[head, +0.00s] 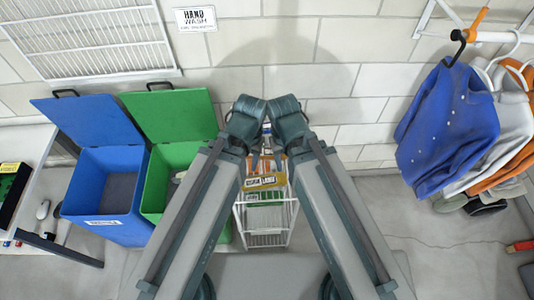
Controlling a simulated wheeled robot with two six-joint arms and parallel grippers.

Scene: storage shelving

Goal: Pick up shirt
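A blue buttoned shirt (452,130) hangs at the right from a rail, on a dark hanger with an orange part. A white garment (513,115) and an orange garment (525,150) hang close behind it, partly hidden by it. My two arms rise from the bottom centre and bend near the middle of the view, well left of the shirts. No fingertips of either gripper can be made out; they are hidden behind the arm links or out of sight.
A blue bin (105,222) and a green bin (149,210) stand at the left with lids open. A white wire basket (265,239) stands behind my arms. A table (42,190) is at the far left. The floor (440,255) below the shirts is mostly clear.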

